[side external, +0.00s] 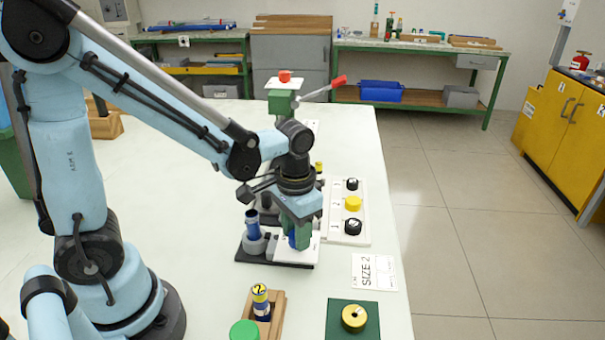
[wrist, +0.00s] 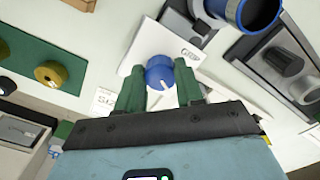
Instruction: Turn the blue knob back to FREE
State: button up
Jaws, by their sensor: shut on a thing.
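The blue knob (wrist: 160,70) sits on a white plate (wrist: 160,38) in the wrist view. My gripper (wrist: 160,86) has its two green fingers on either side of the knob and is shut on it. A white pointer line on the knob faces toward my gripper's palm.
A blue tube (side external: 252,224) stands in a grey holder on a black base (side external: 275,262) left of my gripper. A panel with black and yellow knobs (side external: 353,204) lies to the right. A SIZE 2 card (side external: 374,272), a wooden holder (side external: 276,308) and a green mat (side external: 340,322) are nearer the camera.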

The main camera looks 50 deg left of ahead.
jog(key=m, duration=0.5)
jog(key=shift+a+m, duration=0.1)
jog(key=shift+m, duration=0.2)
jog(key=m, duration=0.5)
jog(key=shift+w, duration=0.1)
dwell(0.3)
jog(key=o, duration=1)
jog(key=shift+o, duration=0.2)
notch_tip(320, 180, up, 12)
dwell(0.3)
